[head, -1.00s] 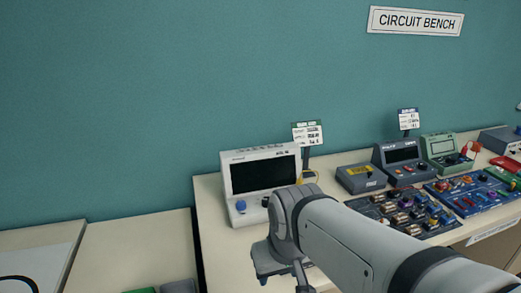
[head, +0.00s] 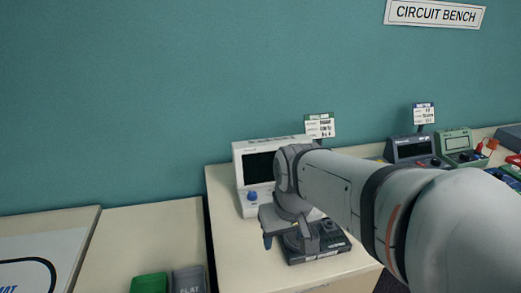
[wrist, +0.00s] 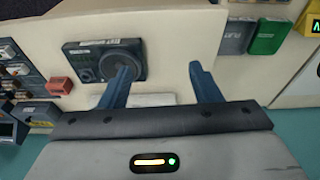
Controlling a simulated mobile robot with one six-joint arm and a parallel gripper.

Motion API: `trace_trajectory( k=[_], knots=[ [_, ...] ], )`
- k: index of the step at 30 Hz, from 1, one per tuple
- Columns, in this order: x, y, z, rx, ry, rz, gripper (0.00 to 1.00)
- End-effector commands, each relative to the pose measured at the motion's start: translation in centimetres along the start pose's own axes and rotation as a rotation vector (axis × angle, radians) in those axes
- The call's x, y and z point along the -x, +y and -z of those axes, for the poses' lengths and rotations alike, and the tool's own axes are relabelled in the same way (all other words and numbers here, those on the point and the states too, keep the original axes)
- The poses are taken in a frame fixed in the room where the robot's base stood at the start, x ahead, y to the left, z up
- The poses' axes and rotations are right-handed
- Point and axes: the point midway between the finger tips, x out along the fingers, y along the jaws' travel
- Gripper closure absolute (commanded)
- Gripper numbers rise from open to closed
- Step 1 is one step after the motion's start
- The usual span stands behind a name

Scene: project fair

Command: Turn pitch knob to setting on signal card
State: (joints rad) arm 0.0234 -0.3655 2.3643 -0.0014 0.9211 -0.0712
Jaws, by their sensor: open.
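The box (head: 325,252) also shows in the head view, at the table's front, partly behind my gripper. My gripper (wrist: 161,72) is open and empty; its left finger overlaps the box's right side in the picture. I cannot tell whether it touches. In the head view my gripper (head: 286,240) is low over the table beside the box. A white card (head: 320,128) stands on a post behind; its text is too small to read.
A white instrument (head: 253,170) with a dark screen and blue knob stands behind my gripper, partly hidden by my arm. A green block (head: 150,284) and a grey block labelled FLAT (head: 189,281) are at lower left. More instruments (head: 415,150) stand at right.

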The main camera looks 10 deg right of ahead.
Motion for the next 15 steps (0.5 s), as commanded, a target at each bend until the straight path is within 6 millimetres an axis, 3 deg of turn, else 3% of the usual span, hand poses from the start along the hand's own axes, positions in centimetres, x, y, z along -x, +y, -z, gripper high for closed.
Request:
trace_trajectory(
  k=[1, 7, 15],
  knots=[
    [0.5, 0.4, 2.2, 0.014, -0.017, 0.0, 0.43],
    [0.2, 2.3, 10.2, 0.091, -0.067, 0.002, 0.43],
    [-3.2, 5.4, 19.8, 0.193, -0.131, 0.015, 0.43]
  ],
)
